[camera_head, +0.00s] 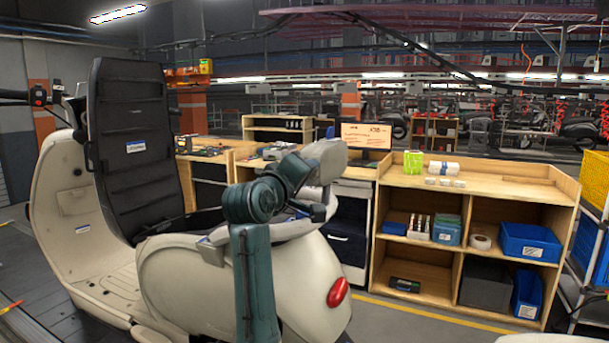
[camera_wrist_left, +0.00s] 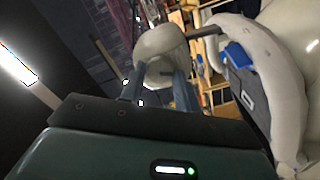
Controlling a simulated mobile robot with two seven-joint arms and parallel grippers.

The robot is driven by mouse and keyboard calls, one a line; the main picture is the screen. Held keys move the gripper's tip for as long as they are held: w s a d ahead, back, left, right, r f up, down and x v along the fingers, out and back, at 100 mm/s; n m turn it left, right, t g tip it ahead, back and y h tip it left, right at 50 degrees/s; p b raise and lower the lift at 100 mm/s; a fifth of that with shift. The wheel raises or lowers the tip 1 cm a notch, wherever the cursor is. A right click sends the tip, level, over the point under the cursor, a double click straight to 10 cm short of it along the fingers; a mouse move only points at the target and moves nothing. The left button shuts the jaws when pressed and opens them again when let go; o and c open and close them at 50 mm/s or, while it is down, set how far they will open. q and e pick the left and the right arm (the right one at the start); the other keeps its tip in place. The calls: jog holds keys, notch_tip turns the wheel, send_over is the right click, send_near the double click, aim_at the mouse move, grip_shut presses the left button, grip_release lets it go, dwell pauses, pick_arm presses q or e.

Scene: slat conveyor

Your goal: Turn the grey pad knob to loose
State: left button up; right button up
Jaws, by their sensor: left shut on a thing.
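A scooter (camera_head: 205,275) with a cream body stands at the left. A rounded light grey pad (camera_head: 325,158) sits above the scooter's rear grab rail (camera_head: 318,224). In the left wrist view the pad (camera_wrist_left: 160,42) shows beyond my left fingers, with a dark rod running from it towards the rail. My left arm reaches up to the pad from below in the head view, and its fingertips are hidden there. In the left wrist view my left gripper (camera_wrist_left: 160,78) is shut on the knob at the pad; the knob's outline and turn position are unclear. My right gripper is out of view.
The scooter's black seat (camera_head: 130,150) is tipped up. A wooden shelf unit (camera_head: 480,190) with blue bins (camera_head: 528,243) stands at the right, and a workbench (camera_head: 215,156) lies behind the scooter. The floor between scooter and shelf looks clear.

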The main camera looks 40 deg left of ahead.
pick_arm(q)
jog(key=shift+n, duration=10.2)
jog(key=o, duration=1)
jog(key=shift+s, duration=0.1)
jog(key=b+v, duration=0.2)
jog(key=v, duration=1.1)
jog(key=shift+d+b, duration=0.1)
jog(key=shift+b, duration=0.3)
